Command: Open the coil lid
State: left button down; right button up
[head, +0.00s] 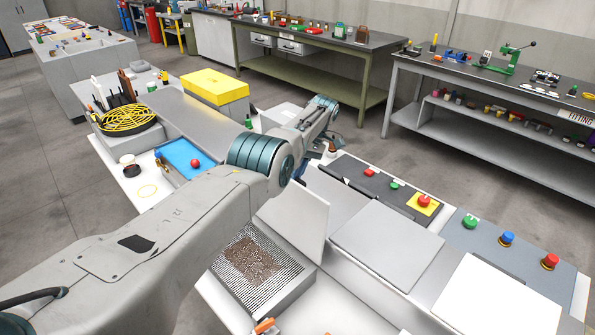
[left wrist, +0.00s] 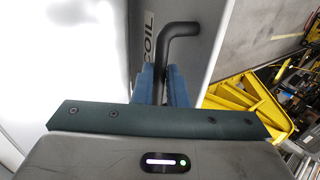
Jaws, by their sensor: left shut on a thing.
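In the left wrist view, my left gripper (left wrist: 162,85) has its blue fingers shut around a bent black handle (left wrist: 180,29). The handle is beside a grey panel, the coil lid (left wrist: 196,40), whose edge bears the letters COIL. In the head view, the far end of my left arm with the left gripper (head: 322,108) is beyond the elbow, at the back of the white bench. There the fingers and the handle are hidden or too small to tell, and I cannot tell how far the lid is tilted. My right gripper is not in view.
A yellow box (head: 214,86) stands at the bench's back left. An upright pale panel (head: 293,213) stands by a ridged tray (head: 232,287) with brown grains. Red, green and blue buttons on dark panels (head: 492,244) are at the right. Grey floor separates the bench from the back tables.

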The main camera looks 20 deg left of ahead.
pick_arm(q)
jog(key=shift+s+f, duration=0.2)
jog(key=shift+f, duration=0.2)
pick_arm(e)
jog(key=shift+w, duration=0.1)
pick_arm(q)
jog(key=c, duration=1.5)
grip_release()
jog(key=shift+a, duration=0.1)
jog(key=shift+o, duration=0.2)
jog(key=shift+w+a, duration=0.15)
jog(key=shift+w, duration=0.15)
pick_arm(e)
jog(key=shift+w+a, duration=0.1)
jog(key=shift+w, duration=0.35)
pick_arm(q)
jog(key=shift+s+r, duration=0.1)
jog(key=shift+r, duration=0.1)
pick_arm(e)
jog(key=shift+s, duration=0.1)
